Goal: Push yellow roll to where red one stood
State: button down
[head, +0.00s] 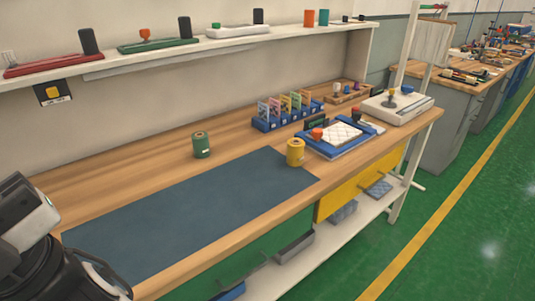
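The yellow roll (295,152) stands upright on the workbench, at the right far corner of the dark blue mat (190,220). A green roll (201,145) stands upright on bare wood behind the mat, to the left of the yellow roll. I see no red roll standing on the bench, and no mark that shows where one stood. Part of my arm shows at the lower left, over the mat's left end. My gripper's fingers are not visible, and nothing of mine touches either roll.
A blue tray (312,147) with a white pad and an orange-red knob lies close right of the yellow roll. A blue rack (287,113) stands behind. A white device (397,107) is farther right. The mat is clear. A shelf (180,51) runs above.

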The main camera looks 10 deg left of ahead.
aim_at(295, 145)
jog(key=i+l+u, duration=0.15)
jog(key=l, duration=0.3)
jog(key=l+u, duration=0.15)
jog(key=l, duration=0.3)
jog(key=i, duration=1)
